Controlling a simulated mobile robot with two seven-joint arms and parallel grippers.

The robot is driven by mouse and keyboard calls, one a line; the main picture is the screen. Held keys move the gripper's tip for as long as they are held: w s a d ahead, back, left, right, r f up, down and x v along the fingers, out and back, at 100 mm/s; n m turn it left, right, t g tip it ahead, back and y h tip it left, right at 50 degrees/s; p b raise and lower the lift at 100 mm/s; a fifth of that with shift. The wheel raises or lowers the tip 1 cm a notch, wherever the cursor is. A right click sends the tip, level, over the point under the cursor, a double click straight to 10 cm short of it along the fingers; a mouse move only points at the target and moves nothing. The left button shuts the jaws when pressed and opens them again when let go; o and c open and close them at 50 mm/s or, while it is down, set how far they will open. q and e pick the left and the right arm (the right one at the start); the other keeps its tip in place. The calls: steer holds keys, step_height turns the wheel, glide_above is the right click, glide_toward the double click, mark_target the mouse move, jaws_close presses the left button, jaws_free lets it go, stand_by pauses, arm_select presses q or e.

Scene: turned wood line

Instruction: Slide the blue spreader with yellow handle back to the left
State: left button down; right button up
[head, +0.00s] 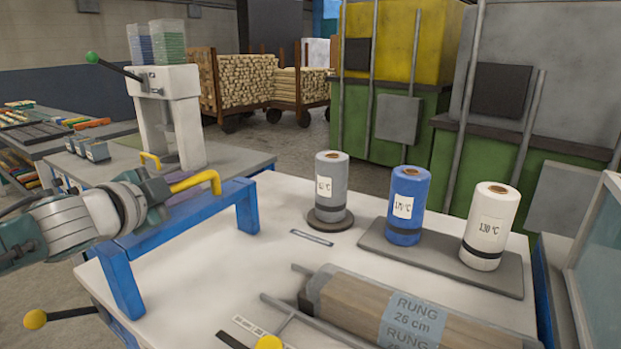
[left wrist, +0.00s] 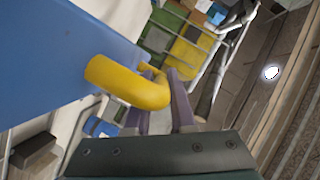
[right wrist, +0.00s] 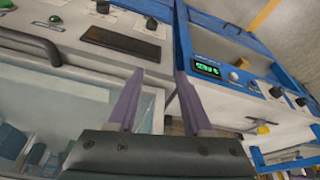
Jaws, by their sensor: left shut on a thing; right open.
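The blue spreader (head: 190,213) is a bridge-like frame at the left end of the white table, with a leg at each end. Its yellow handle (head: 200,181) rises from the top bar. My left gripper (head: 165,190) comes in from the left and is shut on the yellow handle. The left wrist view shows the handle (left wrist: 130,84) at my fingers (left wrist: 160,90), beside the blue bar (left wrist: 60,50); part of the handle's far end is hidden. My right gripper (right wrist: 158,75) is open and empty in the right wrist view, facing a panel with a green display.
On the white table (head: 285,220) stand grey (head: 331,185), blue (head: 408,205) and white (head: 489,228) rolls. A wrapped rung bundle (head: 400,305) lies in front. A grey press (head: 170,115) with a green-knobbed lever stands behind the spreader. The table middle is mostly clear.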

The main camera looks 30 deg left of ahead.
arm_select(q)
steer(key=shift+s+a+f, duration=0.1)
steer(key=shift+a+f, duration=0.05)
steer(key=shift+a, duration=0.05)
steer(key=c, duration=0.9)
jaws_free()
steer(key=shift+a, duration=0.1)
steer(key=shift+c, duration=0.2)
steer(key=shift+o, duration=0.9)
steer(key=shift+s+d+r, duration=0.25)
steer(key=shift+s, duration=0.1)
steer(key=p+v, duration=0.2)
steer(key=v, duration=0.7)
